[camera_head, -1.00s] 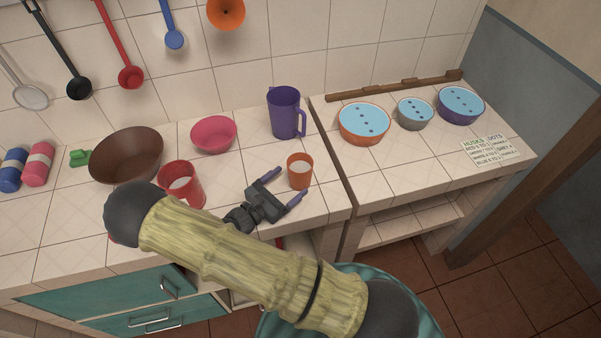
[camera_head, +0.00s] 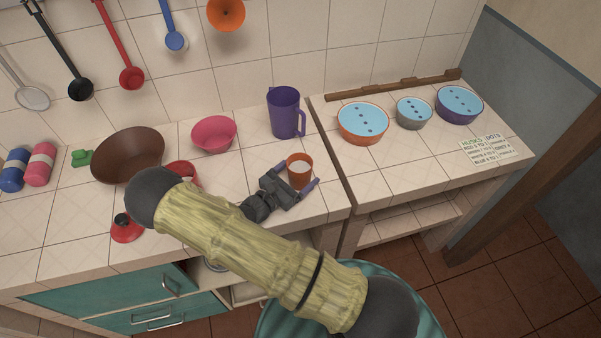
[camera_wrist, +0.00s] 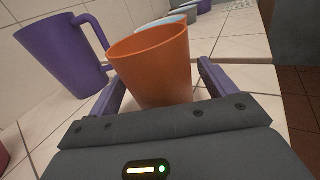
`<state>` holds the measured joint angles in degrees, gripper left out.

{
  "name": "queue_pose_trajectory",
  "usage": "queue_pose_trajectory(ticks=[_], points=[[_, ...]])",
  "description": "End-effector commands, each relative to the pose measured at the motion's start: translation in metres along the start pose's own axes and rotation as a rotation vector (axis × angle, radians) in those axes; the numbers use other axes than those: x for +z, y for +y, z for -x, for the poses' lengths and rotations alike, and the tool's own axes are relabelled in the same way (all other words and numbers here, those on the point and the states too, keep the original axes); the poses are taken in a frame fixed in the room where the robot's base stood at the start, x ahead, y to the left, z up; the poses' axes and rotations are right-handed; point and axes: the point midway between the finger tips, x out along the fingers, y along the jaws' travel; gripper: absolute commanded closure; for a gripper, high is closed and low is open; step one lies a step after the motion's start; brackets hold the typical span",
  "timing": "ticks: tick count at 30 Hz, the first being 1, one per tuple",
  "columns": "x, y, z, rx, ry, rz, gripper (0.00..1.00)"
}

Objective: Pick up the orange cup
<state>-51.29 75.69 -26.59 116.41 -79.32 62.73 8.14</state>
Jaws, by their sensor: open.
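The orange cup (camera_head: 300,171) stands upright on the tiled counter near its front right part. In the wrist view the orange cup (camera_wrist: 155,66) sits between the two purple fingers. My gripper (camera_head: 298,176) is open, with one finger on each side of the cup. It also shows in the wrist view (camera_wrist: 160,88). The right finger looks close to the cup's side; I cannot tell whether it touches. The lower part of the cup is partly hidden by the gripper body in the wrist view.
A purple pitcher (camera_head: 285,113) stands behind the cup, also in the wrist view (camera_wrist: 62,56). A pink bowl (camera_head: 214,134), brown bowl (camera_head: 127,156) and partly hidden red cup (camera_head: 183,170) are left. Blue-topped bowls (camera_head: 364,121) stand on the right counter, past a gap.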

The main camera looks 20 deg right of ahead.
Motion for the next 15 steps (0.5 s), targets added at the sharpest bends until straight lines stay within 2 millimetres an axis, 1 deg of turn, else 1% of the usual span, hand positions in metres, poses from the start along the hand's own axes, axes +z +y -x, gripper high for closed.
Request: queue_pose_trajectory(ticks=[2,3,8,9,10,15], points=[[0.0001,0.0,0.0,0.0,0.0,0.0,0.16],[0.0001,0.0,0.0,0.0,0.0,0.0,0.24],[0.0001,0.0,0.0,0.0,0.0,0.0,0.56],[0.0001,0.0,0.0,0.0,0.0,0.0,0.64],[0.0001,0.0,0.0,0.0,0.0,0.0,0.68],[0.0004,-0.0001,-0.0001,-0.001,-0.001,0.0,0.68]])
